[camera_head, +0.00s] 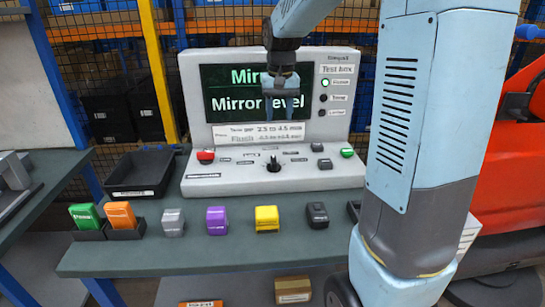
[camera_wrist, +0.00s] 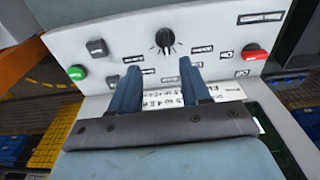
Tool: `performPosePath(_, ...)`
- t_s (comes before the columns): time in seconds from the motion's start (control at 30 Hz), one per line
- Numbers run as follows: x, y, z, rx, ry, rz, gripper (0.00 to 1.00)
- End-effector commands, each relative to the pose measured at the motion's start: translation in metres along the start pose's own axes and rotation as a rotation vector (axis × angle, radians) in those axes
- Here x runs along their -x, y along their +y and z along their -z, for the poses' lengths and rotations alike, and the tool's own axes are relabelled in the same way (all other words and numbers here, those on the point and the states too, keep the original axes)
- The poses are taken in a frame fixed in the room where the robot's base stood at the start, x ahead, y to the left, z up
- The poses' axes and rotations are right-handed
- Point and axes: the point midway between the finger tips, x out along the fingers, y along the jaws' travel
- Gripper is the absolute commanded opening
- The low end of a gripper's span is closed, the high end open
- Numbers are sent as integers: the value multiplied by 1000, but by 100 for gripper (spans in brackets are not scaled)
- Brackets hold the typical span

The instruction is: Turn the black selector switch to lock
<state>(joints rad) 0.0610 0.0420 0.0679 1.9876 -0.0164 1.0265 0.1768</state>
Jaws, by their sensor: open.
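The black selector switch (camera_head: 273,164) stands on the sloped grey panel of the test box (camera_head: 230,180), in the middle of its control row. It also shows in the wrist view (camera_wrist: 165,40), at the top centre, with small marks around it. My gripper (camera_head: 280,112) points down in front of the test box screen, above the panel. In the wrist view its two fingers (camera_wrist: 158,70) are apart with nothing between them, and the switch lies beyond the tips, untouched. The labels beside the switch are too small to read.
A red button (camera_head: 206,156) and a green button (camera_head: 347,152) flank the panel, with small black buttons between. Several coloured blocks, such as a yellow one (camera_head: 267,218), line the bench front. A black tray (camera_head: 145,172) is left of the box.

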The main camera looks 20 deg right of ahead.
Motion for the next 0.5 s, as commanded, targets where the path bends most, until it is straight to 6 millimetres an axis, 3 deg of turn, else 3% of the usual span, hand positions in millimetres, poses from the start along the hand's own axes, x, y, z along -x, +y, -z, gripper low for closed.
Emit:
performPosePath(0.2, -33, -5, 36, -25, -62, -4, 47)
performPosePath(0.5, -52, -8, 50, -36, -88, -5, 47)
